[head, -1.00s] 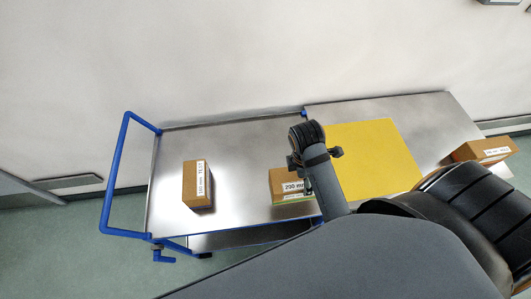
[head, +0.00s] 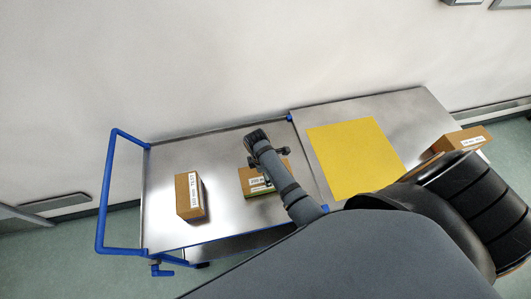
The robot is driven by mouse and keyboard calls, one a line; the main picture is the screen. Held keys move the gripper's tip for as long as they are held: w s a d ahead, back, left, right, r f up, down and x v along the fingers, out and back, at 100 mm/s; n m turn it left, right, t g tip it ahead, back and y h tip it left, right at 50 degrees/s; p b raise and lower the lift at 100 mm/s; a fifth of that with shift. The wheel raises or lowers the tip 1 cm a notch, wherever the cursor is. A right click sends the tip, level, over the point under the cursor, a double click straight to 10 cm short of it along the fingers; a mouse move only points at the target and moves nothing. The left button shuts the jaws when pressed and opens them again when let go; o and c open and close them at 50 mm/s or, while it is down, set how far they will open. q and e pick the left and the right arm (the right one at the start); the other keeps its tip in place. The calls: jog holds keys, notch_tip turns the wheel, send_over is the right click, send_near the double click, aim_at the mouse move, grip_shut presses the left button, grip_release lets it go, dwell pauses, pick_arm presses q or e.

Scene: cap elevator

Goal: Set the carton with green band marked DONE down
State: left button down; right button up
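The carton with the green band (head: 247,183) is brown with a white label reading roughly 200 mm; a green strip shows along its lower edge. It is over the right part of the blue-handled steel trolley's deck (head: 225,220). My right gripper (head: 268,158) is at this carton, with finger parts at either side of its top, and appears shut on it. The wrist and forearm hide the carton's right part. I cannot tell whether its underside touches the deck. My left gripper is not in view.
Another brown carton, marked TEST (head: 188,196), stands on the trolley's left part. A yellow mat (head: 352,155) lies on the adjoining steel table (head: 405,115). A third carton (head: 455,142) is at the table's right end. Deck between the trolley's two cartons is clear.

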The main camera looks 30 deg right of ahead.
jog(key=shift+w+d+f, duration=0.1)
jog(key=shift+f, duration=0.1)
jog(key=o, duration=1.8)
jog(key=shift+f, duration=0.15)
jog(key=shift+c, duration=0.2)
notch_tip(320, 180, up, 12)
jog(key=a, duration=0.1)
jog(key=shift+a, duration=0.25)
